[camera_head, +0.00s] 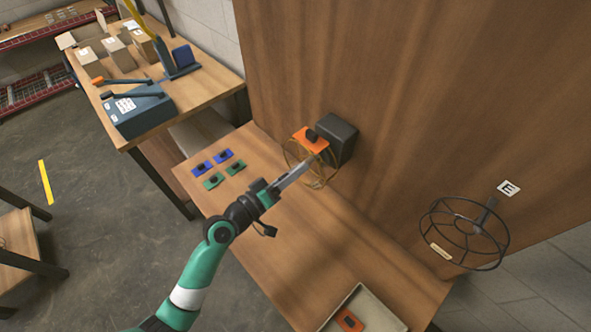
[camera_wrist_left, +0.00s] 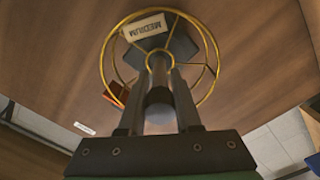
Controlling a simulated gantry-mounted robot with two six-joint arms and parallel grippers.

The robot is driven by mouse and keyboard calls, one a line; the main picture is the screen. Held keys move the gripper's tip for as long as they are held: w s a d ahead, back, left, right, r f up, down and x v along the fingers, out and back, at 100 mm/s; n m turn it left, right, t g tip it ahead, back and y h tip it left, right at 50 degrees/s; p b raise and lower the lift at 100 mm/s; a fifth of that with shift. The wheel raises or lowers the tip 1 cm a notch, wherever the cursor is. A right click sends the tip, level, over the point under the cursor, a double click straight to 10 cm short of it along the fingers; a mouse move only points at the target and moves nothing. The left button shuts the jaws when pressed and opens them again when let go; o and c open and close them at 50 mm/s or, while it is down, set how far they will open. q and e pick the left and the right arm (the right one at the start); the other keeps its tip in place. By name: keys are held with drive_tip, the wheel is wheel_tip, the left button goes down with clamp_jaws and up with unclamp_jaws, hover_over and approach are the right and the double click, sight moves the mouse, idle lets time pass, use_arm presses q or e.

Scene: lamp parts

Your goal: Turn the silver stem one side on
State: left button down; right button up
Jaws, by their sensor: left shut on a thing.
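A yellow wire cage (camera_head: 320,184) stands out from the upright wooden panel near a dark box. In the left wrist view the cage (camera_wrist_left: 104,62) forms a ring around the fingertips and carries a pale label (camera_wrist_left: 145,27). My left gripper (camera_head: 312,161) reaches up to the cage from the lower left. In the left wrist view its two fingers (camera_wrist_left: 160,80) are shut on a short grey cylinder (camera_wrist_left: 160,96), seemingly the silver stem. Its far end and how it joins the cage are hidden. My right gripper is in neither view.
A dark box (camera_head: 340,135) and an orange plate (camera_head: 311,141) are by the cage. Small blue and green plates (camera_head: 223,155) lie on the table (camera_head: 300,240). A dark wire cage (camera_head: 463,232) is at the right, a tray (camera_head: 385,312) at the front. The table's middle is clear.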

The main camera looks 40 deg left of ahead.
use_arm(q)
drive_tip(key=c, duration=0.6)
unclamp_jaws()
drive_tip(key=s+b, duration=0.1)
drive_tip(key=s, duration=1)
drive_tip(key=shift+s+a, duration=0.15)
drive_tip(key=shift+s, duration=0.15)
